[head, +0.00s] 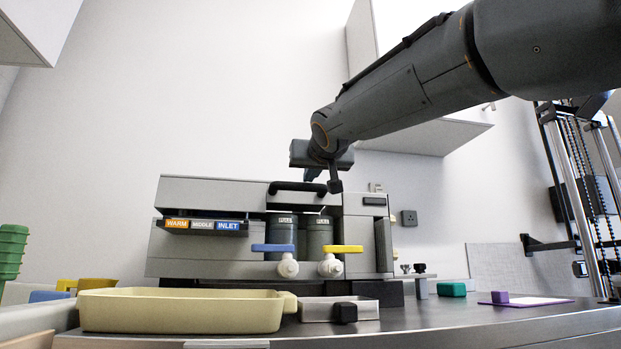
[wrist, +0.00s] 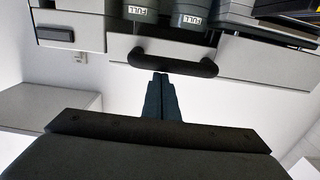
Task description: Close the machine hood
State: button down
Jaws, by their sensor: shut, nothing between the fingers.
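The machine (head: 190,245) is a grey box on the counter. Its hood (head: 212,191) is the long grey top panel with a black bar handle (head: 297,187) at the front. In the head view the hood sits just above the body, with a gap below it where two dark canisters show. The handle also shows in the wrist view (wrist: 172,62). My gripper (head: 334,185) is at the handle's right end in the head view. In the wrist view my gripper (wrist: 161,77) is shut and empty, its fingertips close to the handle's middle. I cannot tell whether they touch it.
A pale yellow tray (head: 180,312) and a small grey tray (head: 318,309) stand before the machine. Blue and yellow tap levers (head: 343,249) stick out of its front. A wall cabinet (head: 440,137) hangs behind my arm. A tall metal column (head: 580,190) stands at right.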

notch_tip(320, 180, down, 2)
jog(key=shift+f+b, duration=0.25)
jog(key=shift+b, duration=0.7)
notch_tip(320, 180, up, 4)
jog(key=s+p, duration=0.1)
jog(key=p, duration=0.3)
jog(key=s+d+f+b, duration=0.2)
jog(key=s+f, duration=0.2)
jog(key=s, duration=0.4)
jog(key=shift+d+f, duration=0.15)
jog(key=shift+f, duration=0.25)
